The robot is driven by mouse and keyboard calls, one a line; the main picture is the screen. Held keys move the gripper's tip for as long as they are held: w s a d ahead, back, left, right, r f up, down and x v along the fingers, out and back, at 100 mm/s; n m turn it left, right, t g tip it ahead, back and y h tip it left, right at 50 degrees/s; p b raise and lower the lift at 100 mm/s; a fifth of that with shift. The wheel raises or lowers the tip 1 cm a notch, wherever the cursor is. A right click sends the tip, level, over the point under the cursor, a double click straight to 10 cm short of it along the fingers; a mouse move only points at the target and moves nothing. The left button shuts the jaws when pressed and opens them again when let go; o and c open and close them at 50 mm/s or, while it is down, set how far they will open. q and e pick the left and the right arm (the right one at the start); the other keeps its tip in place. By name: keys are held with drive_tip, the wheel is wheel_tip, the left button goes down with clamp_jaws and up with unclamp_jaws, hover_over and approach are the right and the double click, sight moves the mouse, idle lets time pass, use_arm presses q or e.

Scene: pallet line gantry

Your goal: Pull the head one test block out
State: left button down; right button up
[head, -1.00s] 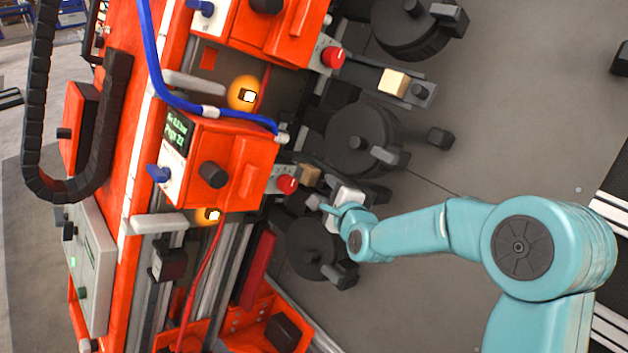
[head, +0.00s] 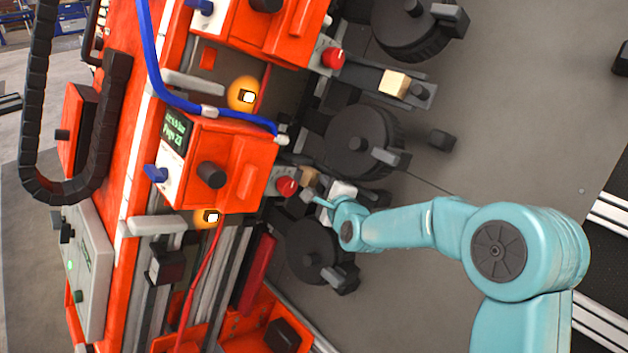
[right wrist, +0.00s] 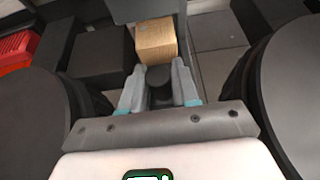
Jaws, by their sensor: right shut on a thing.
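A small wooden test block (head: 309,176) sits beside the red knob of the lower orange head (head: 225,165). In the right wrist view the block (right wrist: 156,41) lies just beyond my fingertips. My right gripper (head: 322,203) reaches in from the right at that block's slide. In the right wrist view its fingers (right wrist: 159,84) are shut around a short dark round knob (right wrist: 160,88) in front of the block. The knob's lower part is hidden. A second wooden block (head: 394,83) lies on a dark slide at the upper head. My left gripper is not in view.
Dark round rollers stand close by, one above (head: 362,142) and one below (head: 311,250) my right gripper. A blue hose (head: 165,70) and a red cable (head: 205,262) run along the machine. The grey floor (head: 500,130) to the right is mostly clear.

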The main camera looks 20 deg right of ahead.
drive_tip(key=shift+s+d+f+b, duration=0.15)
drive_tip(key=shift+s+d+b, duration=0.05)
drive_tip(key=shift+s+b, duration=0.25)
drive_tip(key=shift+s+d+b, duration=0.3)
drive_tip(key=shift+s+b, duration=0.4)
drive_tip(key=shift+s, duration=0.15)
drive_tip(key=shift+s+d+b, duration=0.3)
drive_tip(key=shift+s+b, duration=0.4)
drive_tip(key=shift+s, duration=0.15)
drive_tip(key=shift+s+d+b, duration=0.3)
drive_tip(key=shift+s+b, duration=0.4)
drive_tip(key=shift+s, duration=0.15)
drive_tip(key=shift+s+d+b, duration=0.2)
drive_tip(key=shift+s+b, duration=0.2)
drive_tip(key=shift+s, duration=0.25)
drive_tip(key=shift+s+d, duration=0.1)
drive_tip(key=shift+s, duration=0.05)
drive_tip(key=s+b, duration=0.1)
drive_tip(key=s+d+b, duration=0.1)
drive_tip(key=s+b, duration=0.2)
drive_tip(key=s, duration=0.1)
drive_tip(key=shift+s+d+b, duration=0.1)
drive_tip(key=shift+d+b, duration=0.25)
